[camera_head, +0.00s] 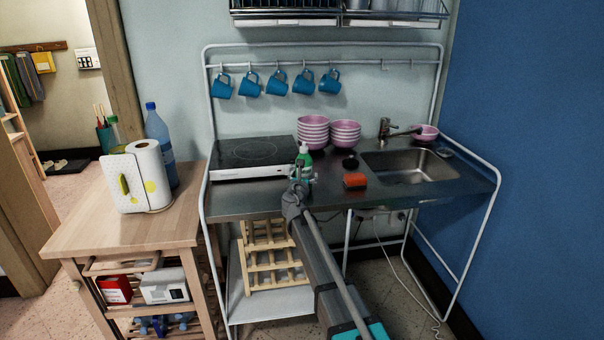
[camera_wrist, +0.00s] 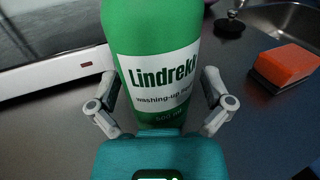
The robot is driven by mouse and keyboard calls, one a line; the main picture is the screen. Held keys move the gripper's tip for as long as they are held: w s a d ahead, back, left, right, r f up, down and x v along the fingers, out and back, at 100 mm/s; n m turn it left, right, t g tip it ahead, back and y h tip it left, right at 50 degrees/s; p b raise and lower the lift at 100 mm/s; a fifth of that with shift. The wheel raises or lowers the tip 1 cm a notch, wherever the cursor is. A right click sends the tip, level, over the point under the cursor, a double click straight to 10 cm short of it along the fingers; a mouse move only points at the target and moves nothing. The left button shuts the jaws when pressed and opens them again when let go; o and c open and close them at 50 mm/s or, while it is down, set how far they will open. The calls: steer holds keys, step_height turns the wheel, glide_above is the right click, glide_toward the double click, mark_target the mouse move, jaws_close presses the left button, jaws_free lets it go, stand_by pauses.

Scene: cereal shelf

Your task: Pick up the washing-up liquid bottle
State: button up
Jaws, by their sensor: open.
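The green washing-up liquid bottle (camera_head: 304,157) stands upright on the metal counter, just right of the hob's front corner. In the wrist view the bottle (camera_wrist: 155,35) fills the upper middle, with a white label reading "Lindrekk washing-up". My gripper (camera_wrist: 162,95) is open, with one finger on each side of the bottle's lower part. Small gaps seem to show between fingers and bottle; I cannot tell whether they touch. In the head view my gripper (camera_head: 302,178) is at the counter's front, partly covering the bottle's base.
An orange sponge (camera_head: 355,180) lies right of the bottle. The hob (camera_head: 252,154) is to the left. Stacked pink bowls (camera_head: 313,131) stand behind, and the sink (camera_head: 408,167) is at the right. Blue mugs (camera_head: 276,84) hang above. A wooden trolley (camera_head: 95,225) stands at the left.

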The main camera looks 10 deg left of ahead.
steer(key=c, duration=1.2)
steer(key=shift+o, duration=0.2)
steer(key=shift+r, duration=0.15)
step_height(320, 180, up, 3)
steer(key=p, duration=0.3)
steer(key=s+d+r+p, duration=0.8)
steer(key=s+r+p, duration=0.1)
steer(key=s+p, duration=0.1)
steer(key=shift+s+r, duration=0.35)
steer(key=shift+s, duration=0.4)
steer(key=o, duration=0.7)
